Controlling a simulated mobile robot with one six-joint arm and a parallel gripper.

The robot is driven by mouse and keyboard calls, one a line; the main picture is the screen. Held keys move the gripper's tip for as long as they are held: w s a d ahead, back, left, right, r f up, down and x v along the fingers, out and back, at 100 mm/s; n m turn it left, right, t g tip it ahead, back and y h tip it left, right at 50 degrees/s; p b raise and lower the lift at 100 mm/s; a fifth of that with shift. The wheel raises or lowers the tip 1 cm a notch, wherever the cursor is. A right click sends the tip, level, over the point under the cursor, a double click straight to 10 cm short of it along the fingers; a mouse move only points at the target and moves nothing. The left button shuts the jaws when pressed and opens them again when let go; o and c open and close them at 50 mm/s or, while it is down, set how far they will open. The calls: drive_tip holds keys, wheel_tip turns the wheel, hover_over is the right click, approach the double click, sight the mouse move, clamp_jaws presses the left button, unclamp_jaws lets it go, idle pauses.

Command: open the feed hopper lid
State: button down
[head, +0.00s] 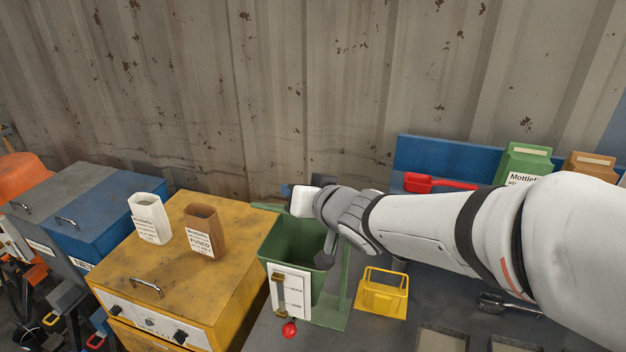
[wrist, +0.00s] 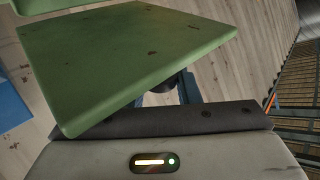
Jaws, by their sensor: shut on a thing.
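The green feed hopper (head: 283,255) stands beside the yellow cabinet in the head view, with its open mouth and dark inside showing. A flat green panel, which looks like the lid (wrist: 130,55), fills the upper left of the wrist view, close in front of my gripper. My gripper (head: 288,190) is above the hopper's back rim in the head view. In the wrist view my gripper (wrist: 168,90) is shut on a dark round part, seemingly the lid's knob, partly hidden behind the panel. My wrist hides part of the hopper's right side.
A yellow cabinet (head: 180,265) with a white cup (head: 150,220) and a brown cup (head: 204,232) is left of the hopper. A yellow holder (head: 382,293), red scoop (head: 435,183) and green bag (head: 522,163) are to the right. A corrugated wall stands close behind.

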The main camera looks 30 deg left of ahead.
drive_tip(key=shift+f, duration=0.15)
idle(0.4)
drive_tip(key=c, duration=1.1)
unclamp_jaws()
drive_tip(key=shift+v, duration=3.95)
drive_tip(key=shift+w, duration=0.1)
